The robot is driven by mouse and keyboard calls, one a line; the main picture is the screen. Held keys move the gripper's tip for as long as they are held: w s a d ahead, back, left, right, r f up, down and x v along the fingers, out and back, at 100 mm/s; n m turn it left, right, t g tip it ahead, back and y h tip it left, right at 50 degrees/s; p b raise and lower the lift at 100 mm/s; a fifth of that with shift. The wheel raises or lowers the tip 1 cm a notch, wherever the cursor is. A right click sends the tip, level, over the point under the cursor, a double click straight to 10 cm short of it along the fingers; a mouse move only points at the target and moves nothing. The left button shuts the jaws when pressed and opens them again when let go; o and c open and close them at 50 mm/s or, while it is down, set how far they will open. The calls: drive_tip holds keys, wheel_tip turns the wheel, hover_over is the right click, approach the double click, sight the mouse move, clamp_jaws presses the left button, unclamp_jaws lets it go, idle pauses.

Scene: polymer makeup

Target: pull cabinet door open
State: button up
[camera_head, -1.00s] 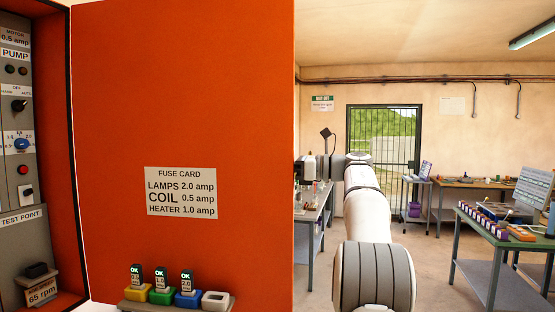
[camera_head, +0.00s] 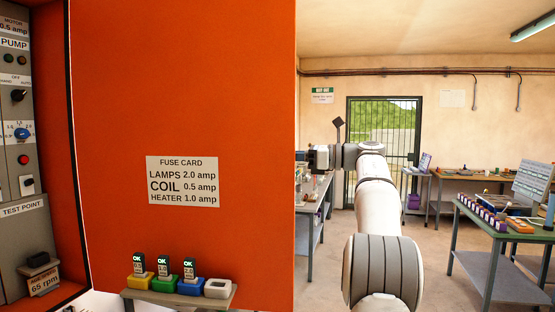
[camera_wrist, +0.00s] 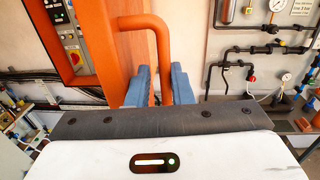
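The orange cabinet door (camera_head: 190,90) stands swung open and fills the left middle of the head view. Its inner face carries a fuse card (camera_head: 182,181). In the wrist view I see the orange door (camera_wrist: 118,70) and its bent orange bar handle (camera_wrist: 158,28). My gripper (camera_wrist: 160,75) has two blue fingers set apart. The handle's near leg comes down by the inner side of the right finger, with a gap toward the left finger. I cannot tell whether it touches. In the head view the door hides the handle, and my fingertips cannot be made out.
The cabinet's grey control panel (camera_head: 20,130) is exposed at the left. A small door shelf (camera_head: 180,297) holds several coloured fuse holders. A bench (camera_head: 312,200) stands behind my arm and a green-topped table (camera_head: 500,228) to the right. Open floor lies between them. Wall pipes (camera_wrist: 262,50) show in the wrist view.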

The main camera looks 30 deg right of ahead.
drive_tip(key=v, duration=0.5)
drive_tip(key=shift+b, duration=0.3)
drive_tip(key=shift+d, duration=0.15)
drive_tip(key=s+d+p, duration=0.3)
drive_tip(key=d+p, duration=0.1)
drive_tip(key=d, duration=0.4)
drive_tip(key=shift+s+p, duration=0.15)
drive_tip(key=shift+p, duration=0.25)
